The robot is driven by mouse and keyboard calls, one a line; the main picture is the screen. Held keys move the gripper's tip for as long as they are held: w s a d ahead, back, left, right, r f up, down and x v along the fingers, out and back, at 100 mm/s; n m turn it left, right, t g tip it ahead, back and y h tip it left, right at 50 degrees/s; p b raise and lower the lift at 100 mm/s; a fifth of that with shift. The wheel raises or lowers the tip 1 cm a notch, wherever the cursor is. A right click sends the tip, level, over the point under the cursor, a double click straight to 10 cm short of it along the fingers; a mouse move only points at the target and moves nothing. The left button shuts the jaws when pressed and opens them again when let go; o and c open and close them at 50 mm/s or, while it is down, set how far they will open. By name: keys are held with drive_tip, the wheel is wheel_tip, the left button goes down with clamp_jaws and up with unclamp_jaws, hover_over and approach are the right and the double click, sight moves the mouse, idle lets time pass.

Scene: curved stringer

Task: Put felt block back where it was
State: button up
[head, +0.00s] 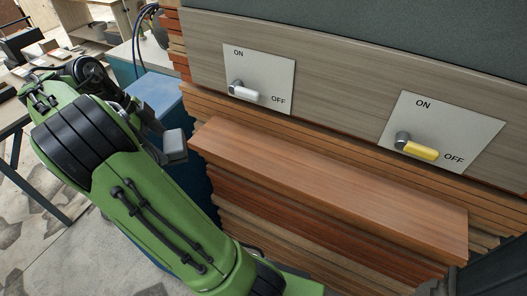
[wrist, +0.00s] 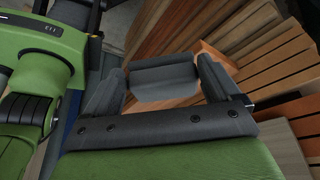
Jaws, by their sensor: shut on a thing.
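A grey felt block (wrist: 165,82) sits between the two dark fingers of my gripper (wrist: 160,78) in the wrist view. My gripper is shut on it, with a finger against each side. In the head view a small grey piece (head: 174,146) shows past my green arm, just left of the wooden ledge. I cannot tell whether that piece is the block or a finger. The rest of my gripper is hidden behind the arm in that view.
A reddish wooden ledge (head: 330,185) juts from stacked boards. Above it are two ON/OFF panels, one with a white lever (head: 244,92) and one with a yellow lever (head: 418,149). A blue cabinet (head: 158,95) stands behind my arm. The ledge top is clear.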

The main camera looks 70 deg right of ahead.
drive_tip(key=s+d, duration=0.3)
drive_tip(key=s, duration=0.1)
drive_tip(key=s+d+b, duration=0.1)
drive_tip(key=s+d, duration=0.3)
drive_tip(key=s, duration=0.1)
drive_tip(key=s+d+b, duration=0.1)
drive_tip(key=s+d, duration=0.3)
drive_tip(key=s, duration=0.1)
drive_tip(key=shift+s, duration=0.1)
wheel_tip(320, 180, down, 4)
drive_tip(key=shift+s+r+b, duration=0.15)
drive_tip(key=shift+b, duration=0.85)
drive_tip(key=o, duration=0.7)
drive_tip(key=shift+o, duration=0.2)
